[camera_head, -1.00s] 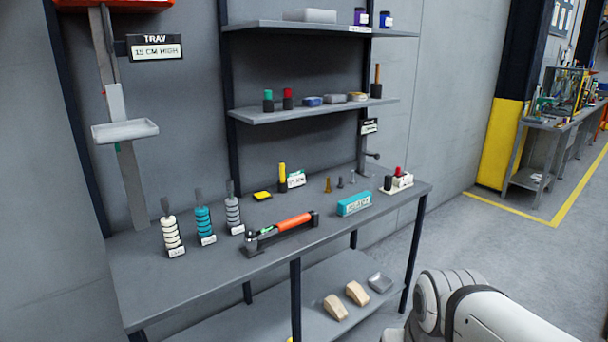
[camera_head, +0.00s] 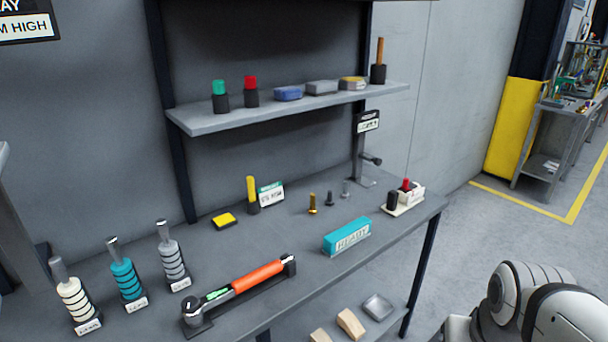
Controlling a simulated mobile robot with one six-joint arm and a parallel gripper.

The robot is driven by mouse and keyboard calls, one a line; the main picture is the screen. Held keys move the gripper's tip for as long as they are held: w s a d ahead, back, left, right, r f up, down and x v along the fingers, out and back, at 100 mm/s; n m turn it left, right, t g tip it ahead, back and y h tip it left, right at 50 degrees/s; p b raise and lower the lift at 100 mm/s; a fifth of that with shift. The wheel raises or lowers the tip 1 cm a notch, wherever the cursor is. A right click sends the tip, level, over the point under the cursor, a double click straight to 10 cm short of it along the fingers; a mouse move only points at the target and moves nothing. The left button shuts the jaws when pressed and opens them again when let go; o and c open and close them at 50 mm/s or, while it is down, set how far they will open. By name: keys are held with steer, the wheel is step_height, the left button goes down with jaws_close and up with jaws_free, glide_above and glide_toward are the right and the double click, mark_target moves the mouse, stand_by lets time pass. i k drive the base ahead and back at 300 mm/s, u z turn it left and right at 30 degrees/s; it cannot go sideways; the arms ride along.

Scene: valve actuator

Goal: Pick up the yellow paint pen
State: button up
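The yellow paint pen (camera_head: 252,189) stands upright in a small dark holder (camera_head: 253,209) toward the back of the grey bench (camera_head: 300,240). A small card with a green top edge (camera_head: 271,194) stands just right of it. My white arm shows at the lower right, off the bench's right end. My gripper's fingers are not in view.
A yellow pad (camera_head: 224,220) lies left of the pen. An orange-handled tool (camera_head: 258,274) and a teal block (camera_head: 347,236) lie nearer the front. Stacked ring posts (camera_head: 126,279) stand at left. A shelf (camera_head: 290,108) overhangs behind, with capped items on it.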

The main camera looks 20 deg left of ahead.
mark_target(250, 180)
steer(key=u, duration=0.6)
steer(key=i, duration=1)
steer(key=u, duration=0.8)
